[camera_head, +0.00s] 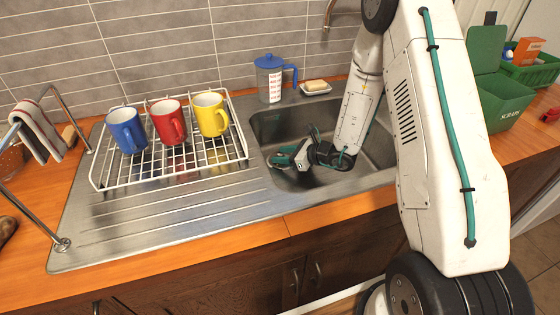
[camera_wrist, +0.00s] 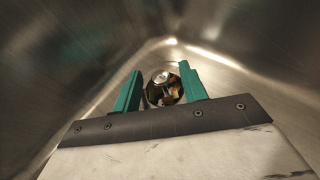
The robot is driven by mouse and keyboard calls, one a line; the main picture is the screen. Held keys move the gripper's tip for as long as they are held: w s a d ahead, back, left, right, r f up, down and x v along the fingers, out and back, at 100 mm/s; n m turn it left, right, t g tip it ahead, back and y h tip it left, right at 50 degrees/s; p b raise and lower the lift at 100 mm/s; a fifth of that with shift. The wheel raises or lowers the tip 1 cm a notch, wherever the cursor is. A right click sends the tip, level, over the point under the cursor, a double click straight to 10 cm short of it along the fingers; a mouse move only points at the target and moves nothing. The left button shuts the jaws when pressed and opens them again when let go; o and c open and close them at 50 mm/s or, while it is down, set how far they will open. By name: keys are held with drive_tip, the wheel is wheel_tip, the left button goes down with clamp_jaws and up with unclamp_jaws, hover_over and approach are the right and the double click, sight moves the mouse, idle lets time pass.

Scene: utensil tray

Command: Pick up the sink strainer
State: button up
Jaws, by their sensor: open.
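The sink strainer (camera_wrist: 163,90) is a round, shiny metal piece with dark openings. It lies low in the steel sink (camera_wrist: 235,70), near a corner in the wrist view. My gripper (camera_wrist: 160,68) is open, with one teal finger on each side of the strainer in that view. I cannot tell whether the fingers touch it. In the head view my gripper (camera_head: 281,158) is inside the sink bowl, at its left side, and tilted. The strainer is small there and largely hidden by the fingers.
Sink walls stand close around my gripper. A white wire rack (camera_head: 240,150) with blue, red and yellow mugs stands left of the sink. A blue-lidded jug (camera_head: 268,80) and a soap dish (camera_head: 316,90) are behind it. A green scraps bin (camera_head: 503,100) stands right.

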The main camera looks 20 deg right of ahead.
drive_tip(key=shift+w+a+f, duration=0.25)
drive_tip(key=shift+w+a, duration=0.2)
clamp_jaws()
drive_tip(key=shift+r, duration=0.15)
